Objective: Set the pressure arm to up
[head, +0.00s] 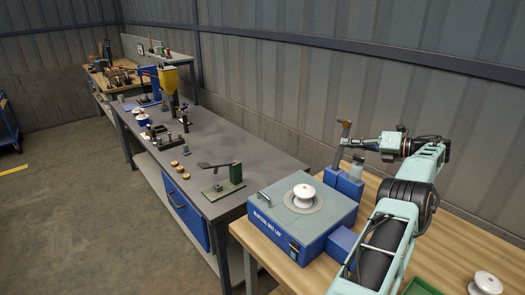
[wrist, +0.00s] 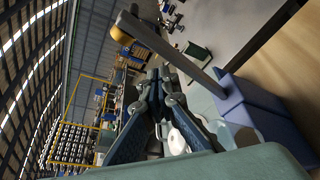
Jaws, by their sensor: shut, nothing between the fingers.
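The wet lap machine (head: 312,228) is a blue box with a grey top and a round plate. A white insulator (head: 303,192) sits on the plate. The pressure arm (head: 342,143) is a grey bar with an orange-brown end, standing nearly upright from a blue block (head: 346,185) behind the machine. In the wrist view the pressure arm (wrist: 170,48) runs from its blue mount (wrist: 255,105) to the upper left. My gripper (head: 352,142) is shut and empty, beside the upper bar; I cannot tell whether they touch. Its dark fingers (wrist: 160,128) show in the wrist view.
Another white insulator (head: 486,284) and a green tray (head: 420,287) are at the wooden bench's front. A dark workbench (head: 215,150) with several tools is to the left. The corrugated wall is behind.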

